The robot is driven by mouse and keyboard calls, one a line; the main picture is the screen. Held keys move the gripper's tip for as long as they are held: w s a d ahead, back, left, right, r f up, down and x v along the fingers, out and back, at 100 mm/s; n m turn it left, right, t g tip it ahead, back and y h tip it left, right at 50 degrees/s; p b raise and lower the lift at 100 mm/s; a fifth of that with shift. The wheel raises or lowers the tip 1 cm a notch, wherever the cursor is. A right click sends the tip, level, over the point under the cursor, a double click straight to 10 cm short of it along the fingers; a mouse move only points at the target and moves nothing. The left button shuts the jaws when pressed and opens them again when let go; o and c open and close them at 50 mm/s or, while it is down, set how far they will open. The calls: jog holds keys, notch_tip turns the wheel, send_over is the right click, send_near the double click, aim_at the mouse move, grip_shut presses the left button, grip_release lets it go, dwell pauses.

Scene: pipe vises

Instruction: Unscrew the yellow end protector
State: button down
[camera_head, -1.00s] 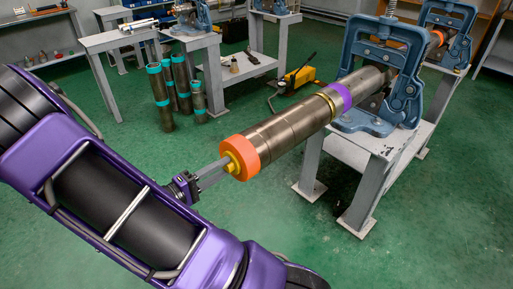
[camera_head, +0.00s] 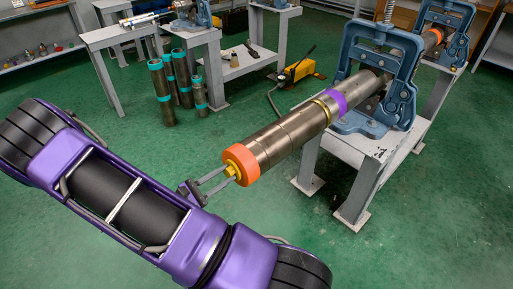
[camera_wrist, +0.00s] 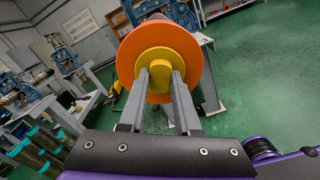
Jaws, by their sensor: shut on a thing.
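The yellow end protector (camera_head: 233,171) sits in the orange ring (camera_head: 243,161) at the near end of a long metal pipe (camera_head: 290,134). In the wrist view the yellow protector (camera_wrist: 160,58) shows as a round disc with a raised tab in its middle, inside the orange ring (camera_wrist: 190,48). My gripper (camera_head: 226,177) reaches the protector from the lower left. In the wrist view my gripper (camera_wrist: 160,76) has its two grey fingers on either side of the yellow tab, shut on it. The pipe's far part runs through a blue vise (camera_head: 345,85).
The vise stands on a grey table (camera_head: 340,150). A second blue vise (camera_head: 460,20) stands behind it. Several upright pipes with teal ends (camera_head: 158,95) stand on the floor. A yellow pump (camera_head: 300,72) lies farther back. The green floor in front is clear.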

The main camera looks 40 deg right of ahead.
jog(key=shift+n, duration=1.1)
jog(key=shift+p, duration=0.3)
jog(key=shift+r+n+p, duration=0.2)
jog(key=shift+n+p, duration=0.45)
jog(key=shift+n, duration=0.15)
jog(key=n, duration=0.4)
jog(key=shift+f, duration=0.2)
jog(key=n, duration=0.3)
jog(key=shift+n, duration=0.4)
jog(key=n, duration=0.5)
jog(key=c, duration=0.7)
grip_release()
